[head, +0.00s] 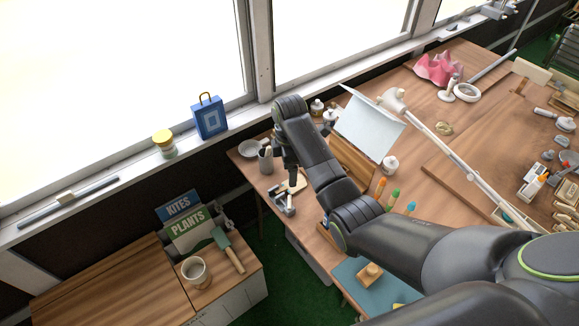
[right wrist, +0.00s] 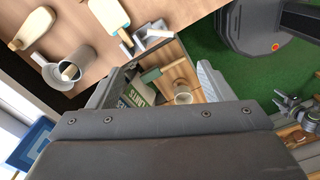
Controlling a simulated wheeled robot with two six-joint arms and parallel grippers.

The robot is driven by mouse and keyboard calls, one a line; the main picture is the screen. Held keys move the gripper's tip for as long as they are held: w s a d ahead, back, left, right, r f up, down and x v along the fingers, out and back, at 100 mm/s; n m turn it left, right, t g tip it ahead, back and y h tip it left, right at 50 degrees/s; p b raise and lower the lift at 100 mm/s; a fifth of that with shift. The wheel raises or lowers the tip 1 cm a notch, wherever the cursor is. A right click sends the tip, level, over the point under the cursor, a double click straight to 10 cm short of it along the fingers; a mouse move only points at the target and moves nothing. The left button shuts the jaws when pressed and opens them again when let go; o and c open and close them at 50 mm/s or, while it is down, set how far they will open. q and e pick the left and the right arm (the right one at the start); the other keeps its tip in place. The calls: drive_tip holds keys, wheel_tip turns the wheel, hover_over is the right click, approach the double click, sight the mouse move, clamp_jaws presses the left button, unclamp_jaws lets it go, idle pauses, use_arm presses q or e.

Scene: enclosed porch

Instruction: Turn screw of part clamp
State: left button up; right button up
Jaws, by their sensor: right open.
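The part clamp (head: 284,203), a grey metal clamp, sits at the near left corner of the wooden table. It also shows in the right wrist view (right wrist: 153,33) at the table edge, just beyond the fingers. Which piece is its screw is too small to tell. My right gripper (head: 289,178) points down just above the clamp, partly hidden by its own wrist. In the right wrist view the gripper (right wrist: 158,82) is open, with nothing held between its fingers. My left gripper is not in view.
A grey mug (head: 265,160) and a dish (head: 250,148) stand close behind the clamp. A white board (head: 368,122) leans right of my arm. A lower cabinet (head: 95,282) holds a white cup (head: 196,271) and a trowel (head: 229,250). A blue bag (head: 210,118) stands on the sill.

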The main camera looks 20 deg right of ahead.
drive_tip(key=shift+f+m+b, duration=0.15)
drive_tip(key=shift+m+b, duration=0.25)
drive_tip(key=shift+m, duration=0.1)
drive_tip(key=c, duration=0.5)
drive_tip(key=m+b, duration=0.3)
drive_tip(key=m, duration=0.4)
drive_tip(key=shift+c, duration=0.3)
drive_tip(key=m+b, duration=0.5)
drive_tip(key=b, duration=0.2)
hover_over(289, 201)
wheel_tip(289, 201, down, 6)
wheel_tip(289, 201, down, 11)
drive_tip(key=shift+s+p, duration=0.1)
drive_tip(key=shift+p, duration=0.6)
